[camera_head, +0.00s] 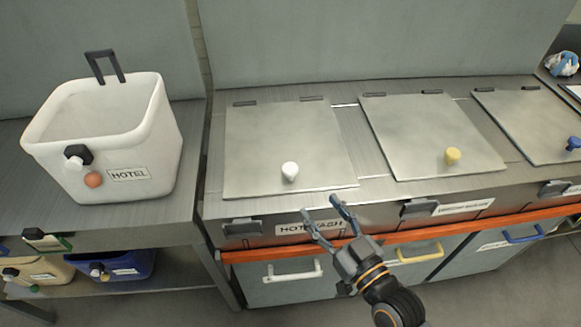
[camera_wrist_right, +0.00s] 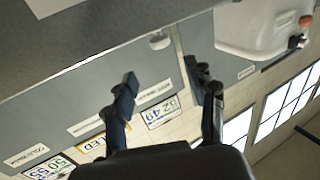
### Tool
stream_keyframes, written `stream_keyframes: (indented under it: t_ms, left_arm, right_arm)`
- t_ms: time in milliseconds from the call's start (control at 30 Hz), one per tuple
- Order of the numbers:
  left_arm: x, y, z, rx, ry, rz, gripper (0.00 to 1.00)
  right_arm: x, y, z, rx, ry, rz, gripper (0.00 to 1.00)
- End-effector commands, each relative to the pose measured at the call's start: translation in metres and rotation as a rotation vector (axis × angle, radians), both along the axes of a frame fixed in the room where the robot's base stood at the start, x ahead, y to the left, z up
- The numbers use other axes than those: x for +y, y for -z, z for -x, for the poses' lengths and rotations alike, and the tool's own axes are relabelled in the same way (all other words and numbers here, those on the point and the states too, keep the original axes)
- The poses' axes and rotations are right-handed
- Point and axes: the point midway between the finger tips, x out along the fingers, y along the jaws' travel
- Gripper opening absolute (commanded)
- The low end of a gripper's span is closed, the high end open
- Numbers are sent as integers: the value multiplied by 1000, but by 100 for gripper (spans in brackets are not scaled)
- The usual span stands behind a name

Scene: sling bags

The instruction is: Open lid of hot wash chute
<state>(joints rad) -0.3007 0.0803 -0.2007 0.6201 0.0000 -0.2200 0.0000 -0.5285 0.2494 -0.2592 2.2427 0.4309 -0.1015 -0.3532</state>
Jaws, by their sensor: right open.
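The hot wash chute lid (camera_head: 262,145) is a flat grey metal plate with a white knob (camera_head: 290,170) near its front edge. It lies shut on the counter, hinged at the back, above the label "HOT WASH" (camera_head: 308,227). My right gripper (camera_head: 321,208) is open and empty, with its fingers spread in front of the counter's front edge, to the right of and nearer than the knob. In the right wrist view, a white knob (camera_wrist_right: 159,41) shows beyond the two open fingertips (camera_wrist_right: 160,71), apart from them. My left gripper is not in view.
Two more shut lids, with a yellow knob (camera_head: 452,156) and a blue knob (camera_head: 573,143), lie to the right. A white tub labelled "HOTEL" (camera_head: 150,150) stands on the left counter. An orange rail (camera_head: 450,232) runs below the chutes. Space above the lid is clear.

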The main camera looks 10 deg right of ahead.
Motion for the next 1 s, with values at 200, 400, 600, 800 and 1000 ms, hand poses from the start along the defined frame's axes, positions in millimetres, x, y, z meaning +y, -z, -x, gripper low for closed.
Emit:
stream_keyframes:
  t_ms: [200, 400, 600, 800, 1000]
  left_arm:
    - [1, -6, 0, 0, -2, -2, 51]
    - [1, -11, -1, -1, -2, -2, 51]
    - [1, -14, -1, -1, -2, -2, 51]
    - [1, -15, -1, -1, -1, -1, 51]
    - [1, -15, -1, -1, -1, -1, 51]
  right_arm:
    - [12, -3, -30, -3, 2, -5, 56]
    - [29, -3, -70, -2, 2, -4, 56]
    - [43, -2, -103, 0, 0, -2, 56]
    - [50, 0, -120, 2, 0, -1, 56]
    - [51, 0, -124, 3, 0, -1, 56]
